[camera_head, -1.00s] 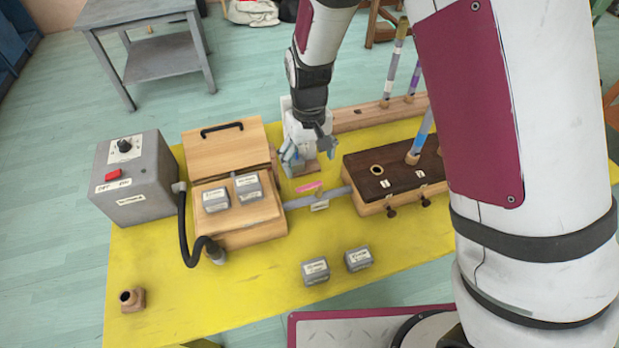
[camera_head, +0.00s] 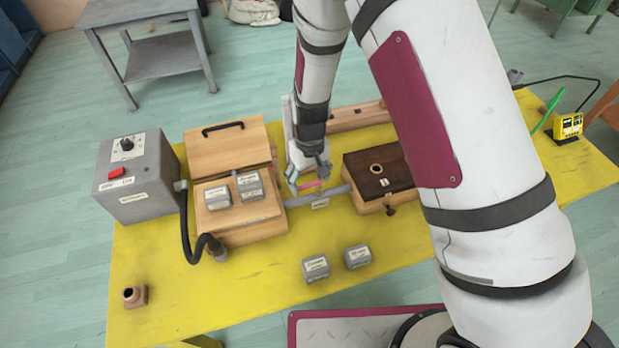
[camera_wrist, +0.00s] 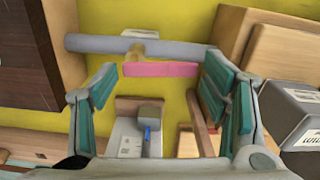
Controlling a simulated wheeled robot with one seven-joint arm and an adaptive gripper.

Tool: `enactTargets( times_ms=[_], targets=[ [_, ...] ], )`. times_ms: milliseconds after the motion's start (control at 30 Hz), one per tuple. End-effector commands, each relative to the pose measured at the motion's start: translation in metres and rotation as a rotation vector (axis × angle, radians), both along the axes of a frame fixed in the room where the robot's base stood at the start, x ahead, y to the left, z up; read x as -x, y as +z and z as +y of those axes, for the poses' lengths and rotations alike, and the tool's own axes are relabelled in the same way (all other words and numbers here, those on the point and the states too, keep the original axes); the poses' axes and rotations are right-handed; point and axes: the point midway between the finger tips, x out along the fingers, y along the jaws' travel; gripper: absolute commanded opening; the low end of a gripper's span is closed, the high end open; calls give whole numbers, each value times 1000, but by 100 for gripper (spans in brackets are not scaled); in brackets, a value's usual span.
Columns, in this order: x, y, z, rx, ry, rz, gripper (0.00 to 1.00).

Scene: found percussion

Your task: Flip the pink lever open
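The pink lever (camera_head: 311,184) is a short bar by the grey pipe (camera_head: 333,193) that runs between the wooden box and the dark-topped box. In the wrist view the pink lever (camera_wrist: 160,69) lies crosswise just ahead of my fingers, with the pipe (camera_wrist: 185,47) beyond it. My gripper (camera_head: 307,182) is low over the table at the lever. In the wrist view my gripper (camera_wrist: 157,85) has its teal-padded fingers spread wide, one near each end of the lever. I cannot tell whether either finger touches it.
The open wooden box (camera_head: 245,222) stands left of my gripper, with grey blocks on it. The dark-topped box (camera_head: 378,172) stands to the right. A grey control box (camera_head: 140,180) is at the far left. The yellow table (camera_head: 260,290) is mostly clear in front.

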Motion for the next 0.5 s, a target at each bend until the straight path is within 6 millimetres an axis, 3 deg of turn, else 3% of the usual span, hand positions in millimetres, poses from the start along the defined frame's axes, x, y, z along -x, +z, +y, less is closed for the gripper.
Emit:
enactTargets(
  times_ms=[33, 100, 500],
  targets=[
    [0, 0, 0, 0, 0, 0, 49],
    [0, 0, 0, 0, 0, 0, 33],
    [-2, 0, 1, 1, -107, 2, 33]
  ],
)
